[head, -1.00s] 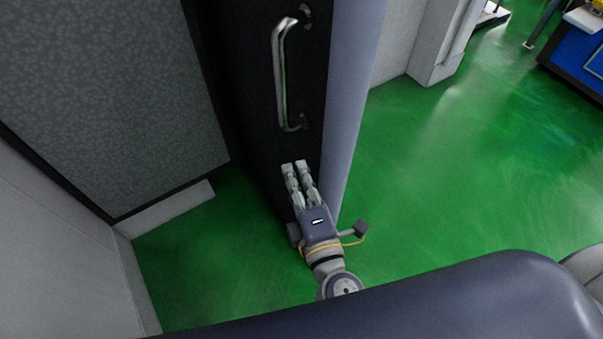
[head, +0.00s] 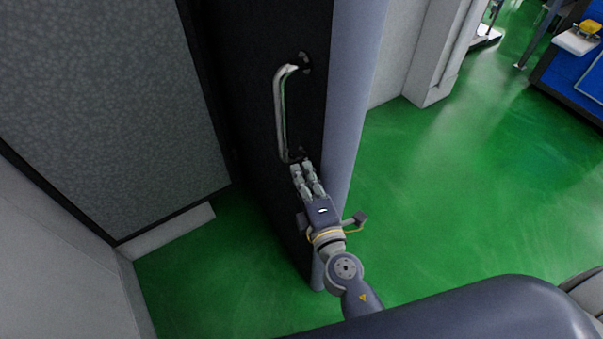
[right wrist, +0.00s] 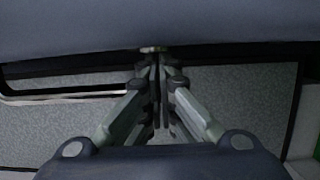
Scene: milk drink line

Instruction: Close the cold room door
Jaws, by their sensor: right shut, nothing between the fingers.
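The cold room door (head: 262,120) is a dark panel with a blue-grey edge, standing open at an angle in the head view. A silver bar handle (head: 281,115) is fixed upright on its dark face. My right gripper (head: 303,166) is shut and empty, just below the handle's lower end and close to the door face. Whether it touches the door cannot be told. In the right wrist view its fingers (right wrist: 157,75) are together, and the handle (right wrist: 65,97) shows at the left. My left gripper is not in view.
A grey speckled wall panel (head: 110,100) stands left of the door. Green floor (head: 450,190) is open to the right. A white wall post (head: 432,60) stands behind the door, and a blue unit (head: 570,75) is at the far right.

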